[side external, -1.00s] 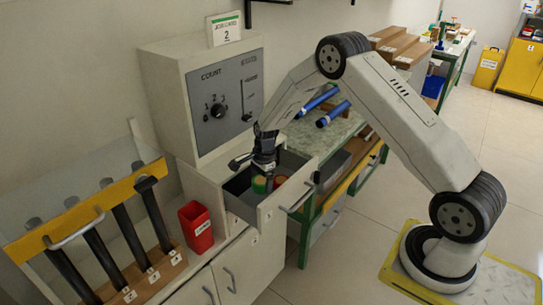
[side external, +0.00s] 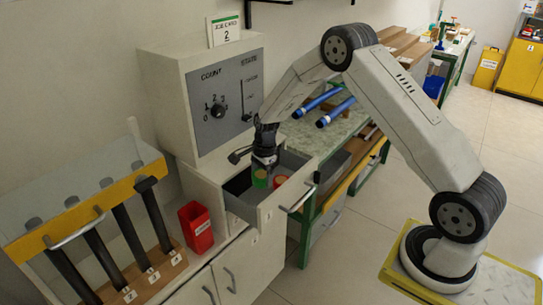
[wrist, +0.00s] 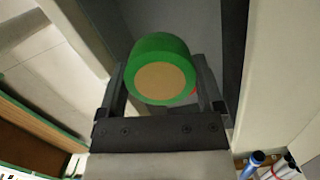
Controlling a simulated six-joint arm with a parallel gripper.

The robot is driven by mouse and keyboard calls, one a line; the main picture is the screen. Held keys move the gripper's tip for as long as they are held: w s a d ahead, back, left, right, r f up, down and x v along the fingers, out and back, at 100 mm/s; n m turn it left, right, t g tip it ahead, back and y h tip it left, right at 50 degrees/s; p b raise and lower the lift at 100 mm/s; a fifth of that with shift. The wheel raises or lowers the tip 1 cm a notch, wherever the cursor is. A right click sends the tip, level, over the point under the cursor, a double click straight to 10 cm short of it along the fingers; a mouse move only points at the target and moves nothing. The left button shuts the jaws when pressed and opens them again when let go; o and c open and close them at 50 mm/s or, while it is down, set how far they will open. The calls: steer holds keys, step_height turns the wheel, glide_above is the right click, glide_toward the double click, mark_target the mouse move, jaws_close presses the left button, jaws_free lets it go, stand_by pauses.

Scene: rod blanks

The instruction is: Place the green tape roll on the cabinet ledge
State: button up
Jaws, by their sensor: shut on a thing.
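The green tape roll (side external: 261,180) is between the fingers of my gripper (side external: 264,167), at the open grey drawer (side external: 240,207) of the cabinet. In the wrist view the green tape roll (wrist: 147,45) has a tan round face, and my gripper (wrist: 160,80) is shut on its two sides. A red roll (side external: 280,182) lies in the drawer just right of it; only a sliver of red shows behind the green roll in the wrist view. The cabinet's pale top (side external: 208,172) runs beside the drawer, below the dial panel. I cannot tell which surface is the ledge.
The dial box (side external: 200,90) stands behind the drawer. A red bin (side external: 196,226) and a rack of dark rods (side external: 128,236) are to the left. A green-framed bench with blue rods (side external: 336,112) is on the right. The drawer walls surround the rolls closely.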

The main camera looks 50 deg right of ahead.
mark_target(243, 164)
steer(key=shift+s+d+r, duration=0.25)
steer(key=shift+s+r, duration=0.3)
steer(key=shift+s, duration=0.45)
steer(key=shift+s+d+r, duration=0.2)
steer(key=shift+s+r, duration=0.35)
steer(key=shift+s, duration=0.5)
steer(key=shift+s+d+r, duration=0.25)
steer(key=shift+s+r, duration=0.3)
steer(key=shift+s, duration=0.45)
steer(key=shift+w, duration=0.1)
steer(key=shift+w, duration=7.15)
steer(key=shift+w, duration=0.15)
steer(key=shift+w, duration=1.55)
steer(key=shift+f, duration=0.3)
steer(key=shift+f, duration=0.2)
